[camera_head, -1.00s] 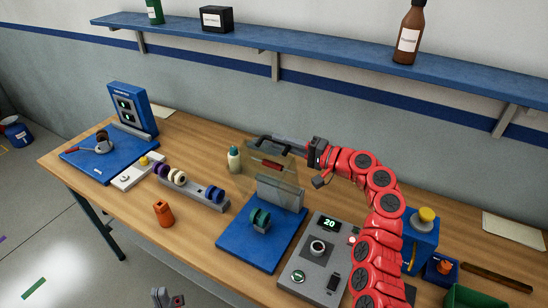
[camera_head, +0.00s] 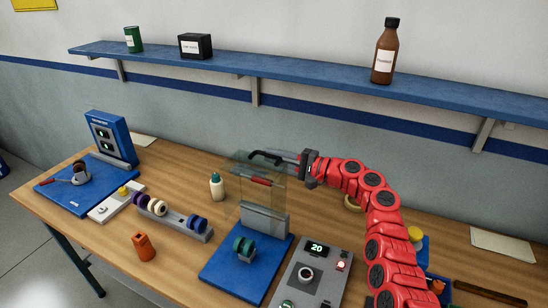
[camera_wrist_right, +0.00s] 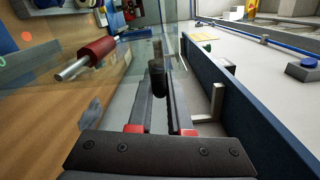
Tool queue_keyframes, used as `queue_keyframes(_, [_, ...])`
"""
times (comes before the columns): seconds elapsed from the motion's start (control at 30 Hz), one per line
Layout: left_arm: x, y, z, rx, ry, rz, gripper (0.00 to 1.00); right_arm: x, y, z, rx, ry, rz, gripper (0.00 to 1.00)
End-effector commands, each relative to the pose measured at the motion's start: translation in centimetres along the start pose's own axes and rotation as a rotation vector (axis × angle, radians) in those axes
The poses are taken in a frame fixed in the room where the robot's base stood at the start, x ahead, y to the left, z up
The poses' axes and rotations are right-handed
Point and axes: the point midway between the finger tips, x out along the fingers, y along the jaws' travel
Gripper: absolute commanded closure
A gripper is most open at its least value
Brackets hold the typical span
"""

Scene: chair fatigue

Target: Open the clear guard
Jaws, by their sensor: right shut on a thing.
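The clear guard (camera_head: 257,194) is a see-through panel standing raised above the grey block (camera_head: 264,220) of the blue-based fixture (camera_head: 226,277). Its black handle (camera_head: 263,155) is at the top edge. My right gripper (camera_head: 276,156) reaches in from the right and is shut on this handle. In the right wrist view the black handle (camera_wrist_right: 157,80) sits between the two fingers, with the clear panel beyond. A teal wheel (camera_head: 244,248) sits on the fixture, uncovered at the front. A red-gripped rod (camera_head: 250,178) shows through the panel. My left gripper is out of view.
A control box (camera_head: 310,275) reading 20 stands right of the fixture. A white bottle (camera_head: 217,187), a rack of wheels (camera_head: 178,223) and an orange piece (camera_head: 144,247) stand left. A blue shelf (camera_head: 300,92) runs along the wall above.

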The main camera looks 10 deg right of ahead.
Motion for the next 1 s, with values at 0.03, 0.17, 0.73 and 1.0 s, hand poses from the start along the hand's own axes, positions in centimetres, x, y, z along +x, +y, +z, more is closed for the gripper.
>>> queue_keyframes(0.03, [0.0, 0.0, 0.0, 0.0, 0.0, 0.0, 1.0, 0.0, 0.1, 0.0, 0.001, 0.0, 0.001, 1.0])
queue_keyframes(0.17, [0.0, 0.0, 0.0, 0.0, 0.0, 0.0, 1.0, 0.0, 0.1, 0.0, 0.001, 0.0, 0.001, 0.79])
queue_keyframes(0.73, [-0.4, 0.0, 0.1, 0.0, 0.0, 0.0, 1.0, -1.0, 0.0, -0.1, -0.003, 0.002, -0.003, 0.53])
queue_keyframes(1.0, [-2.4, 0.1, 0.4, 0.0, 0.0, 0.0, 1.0, -7.1, 0.5, -0.3, -0.003, 0.008, -0.003, 0.53])
